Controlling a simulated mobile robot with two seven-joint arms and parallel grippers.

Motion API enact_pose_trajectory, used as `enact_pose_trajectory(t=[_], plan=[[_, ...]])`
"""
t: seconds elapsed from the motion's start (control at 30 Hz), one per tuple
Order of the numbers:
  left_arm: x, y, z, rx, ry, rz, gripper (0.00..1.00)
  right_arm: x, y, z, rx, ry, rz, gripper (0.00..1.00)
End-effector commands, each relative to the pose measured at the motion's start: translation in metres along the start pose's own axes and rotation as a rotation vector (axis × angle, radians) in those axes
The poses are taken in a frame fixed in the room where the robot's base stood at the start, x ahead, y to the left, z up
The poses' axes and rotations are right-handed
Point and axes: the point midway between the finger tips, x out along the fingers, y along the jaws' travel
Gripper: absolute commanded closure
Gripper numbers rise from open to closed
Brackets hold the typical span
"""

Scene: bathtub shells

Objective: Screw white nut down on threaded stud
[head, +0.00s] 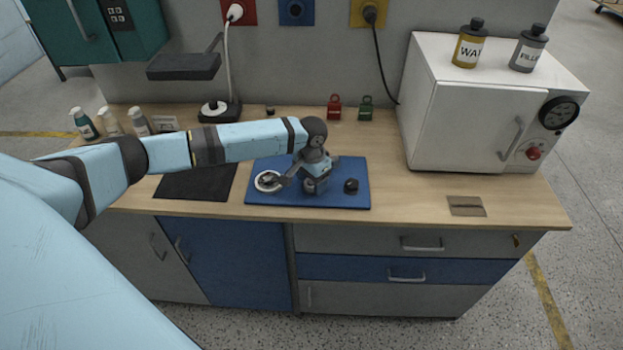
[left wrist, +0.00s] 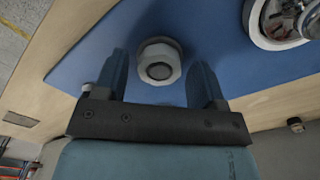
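My left gripper (head: 316,183) points down over the blue mat (head: 342,202) in the head view. In the left wrist view its two dark fingers (left wrist: 161,62) are spread apart and open. The white nut (left wrist: 145,49), a hexagon with a flange, lies in line with the gap between them, with a visible space on each side. A grey round end fills its middle, perhaps the threaded stud; the threads cannot be seen. In the head view the nut is mostly hidden by the gripper. My right gripper is not in view.
A white ring (head: 260,186) with metal parts inside lies on the mat's left side. A small black piece (head: 351,186) lies on its right. A black pad (head: 195,185) is left of the mat. A white oven-like box (head: 460,125) stands at the right.

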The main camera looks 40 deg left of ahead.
Motion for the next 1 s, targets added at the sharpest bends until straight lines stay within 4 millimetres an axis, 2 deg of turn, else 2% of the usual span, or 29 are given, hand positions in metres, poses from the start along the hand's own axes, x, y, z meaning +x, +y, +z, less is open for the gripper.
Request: enact_pose_trajectory(t=[0.03,0.17,0.2,0.47,0.77,1.0], plan=[[0.000,0.000,0.000,0.000,0.000,0.000,0.48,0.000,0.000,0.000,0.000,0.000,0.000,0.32],[0.000,0.000,0.000,0.000,0.000,0.000,0.78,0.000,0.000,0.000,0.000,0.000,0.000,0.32],[0.000,0.000,0.000,0.000,0.000,0.000,0.82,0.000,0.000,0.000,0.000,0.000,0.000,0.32],[-0.002,0.000,0.000,0.034,0.000,0.000,0.82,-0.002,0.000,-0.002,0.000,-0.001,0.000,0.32],[-0.003,0.000,0.000,0.314,-0.001,0.000,0.82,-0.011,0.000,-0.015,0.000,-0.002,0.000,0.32],[-0.003,0.000,0.000,0.616,-0.001,0.001,0.82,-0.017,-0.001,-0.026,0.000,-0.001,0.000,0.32]])
